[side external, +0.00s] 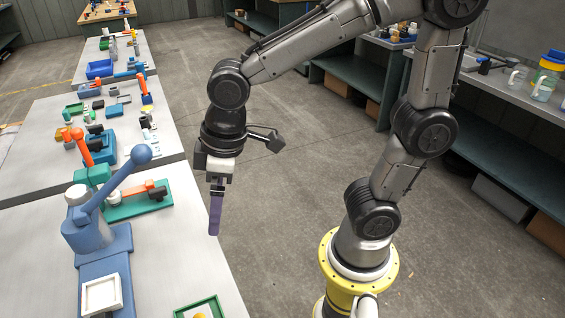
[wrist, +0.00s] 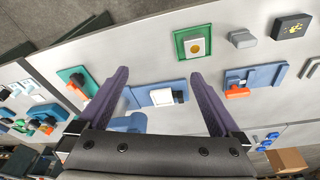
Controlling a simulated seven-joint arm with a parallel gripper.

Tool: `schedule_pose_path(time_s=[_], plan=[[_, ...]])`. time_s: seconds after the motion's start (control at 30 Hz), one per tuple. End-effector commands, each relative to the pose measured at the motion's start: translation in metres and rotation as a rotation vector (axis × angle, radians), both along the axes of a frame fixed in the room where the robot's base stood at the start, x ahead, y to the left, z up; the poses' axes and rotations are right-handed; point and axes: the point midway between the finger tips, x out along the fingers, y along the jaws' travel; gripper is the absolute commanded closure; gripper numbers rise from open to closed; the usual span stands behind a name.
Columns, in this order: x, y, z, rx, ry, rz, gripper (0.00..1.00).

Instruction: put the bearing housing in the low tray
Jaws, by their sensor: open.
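My gripper (side external: 214,232) hangs fingers down near the right edge of the near bench in the side view. In the wrist view my gripper (wrist: 160,73) has its two purple fingers wide apart with nothing held between them. I cannot tell for sure which part is the bearing housing; a small grey block (wrist: 242,38) lies loose on the bench in the wrist view. A green-rimmed shallow tray (wrist: 179,46) holds a pale piece with a yellow centre. It shows cut off at the bottom of the side view (side external: 180,314). I cannot tell whether it is the low tray.
A blue lever press (side external: 100,235) with a white square frame (side external: 88,298) on its base stands on the near bench. A green fixture (side external: 130,208) with an orange handle is behind it. A black block with yellow marks (wrist: 292,27) lies near the grey block. Bare bench lies between them.

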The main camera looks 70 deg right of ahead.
Motion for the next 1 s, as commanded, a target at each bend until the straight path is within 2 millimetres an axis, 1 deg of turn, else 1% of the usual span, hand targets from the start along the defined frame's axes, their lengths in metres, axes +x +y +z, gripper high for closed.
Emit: schedule_pose_path(time_s=[0.03, 0.1, 0.2, 0.3, 0.4, 0.5, 1.0], plan=[[-0.011, -0.023, 0.014, 0.019, -0.045, -0.074, 0.00], [-0.029, -0.048, 0.027, 0.038, -0.096, -0.162, 0.00], [-0.054, -0.075, 0.037, 0.057, -0.165, -0.274, 0.00], [-0.076, -0.092, 0.041, 0.068, -0.219, -0.360, 0.00], [-0.089, -0.100, 0.042, 0.073, -0.253, -0.413, 0.00], [-0.096, -0.104, 0.042, 0.076, -0.269, -0.438, 0.00], [-0.096, -0.105, 0.041, 0.076, -0.271, -0.441, 0.00]])
